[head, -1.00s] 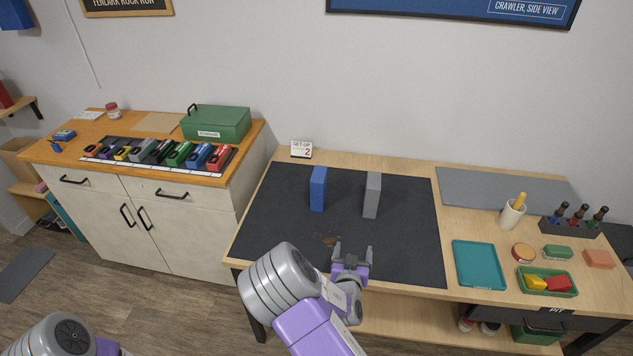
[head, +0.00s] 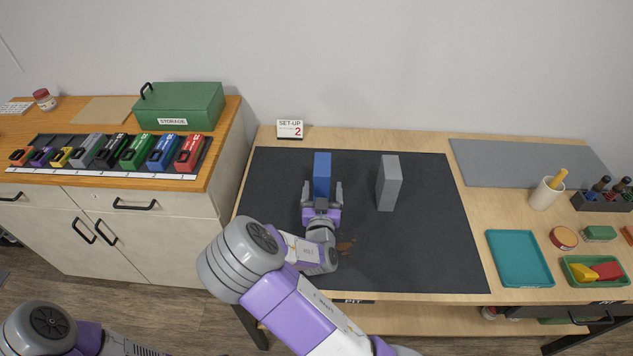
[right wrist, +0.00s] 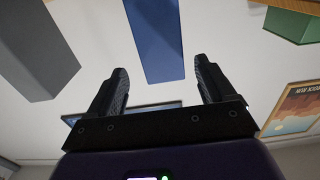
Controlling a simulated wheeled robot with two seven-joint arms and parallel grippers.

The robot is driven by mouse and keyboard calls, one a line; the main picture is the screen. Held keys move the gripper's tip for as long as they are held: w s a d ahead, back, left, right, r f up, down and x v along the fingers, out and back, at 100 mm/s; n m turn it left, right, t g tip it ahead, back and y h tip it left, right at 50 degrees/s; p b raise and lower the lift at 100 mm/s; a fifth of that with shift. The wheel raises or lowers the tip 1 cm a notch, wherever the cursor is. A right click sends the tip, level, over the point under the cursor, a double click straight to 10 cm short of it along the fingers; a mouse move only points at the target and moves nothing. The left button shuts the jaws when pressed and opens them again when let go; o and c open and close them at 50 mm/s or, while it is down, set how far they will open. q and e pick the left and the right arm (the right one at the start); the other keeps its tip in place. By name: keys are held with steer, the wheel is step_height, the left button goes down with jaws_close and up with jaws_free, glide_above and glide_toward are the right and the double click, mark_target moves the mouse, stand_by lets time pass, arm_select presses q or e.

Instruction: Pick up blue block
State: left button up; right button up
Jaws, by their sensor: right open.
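The blue block (head: 322,168) stands upright on the dark mat (head: 415,245) in the head view. My right gripper (head: 322,190) is open, on the near side of the block, with its fingers pointing at it. In the head view the fingertips overlap the block's lower part, one at each side. In the right wrist view the blue block (right wrist: 155,38) appears ahead, in line with the gap between the open fingers (right wrist: 158,78). The block's near lower end is partly hidden by the gripper. My left arm shows at the bottom left, its gripper out of view.
A grey block (head: 388,183) stands upright to the right of the blue one. A small sign (head: 290,130) stands behind. A teal tray (head: 519,258) lies at right. The mat's right side is clear.

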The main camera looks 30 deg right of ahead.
steer(key=shift+w+f+b, duration=0.35)
steer(key=shift+w+f, duration=0.1)
steer(key=shift+f, duration=0.25)
steer(key=b+x, duration=0.1)
steer(key=x, duration=0.6)
steer(key=shift+w+d+r, duration=0.1)
steer(key=shift+w+d, duration=0.05)
steer(key=shift+w, duration=0.1)
steer(key=shift+c, duration=0.2)
steer(key=c, duration=1.4)
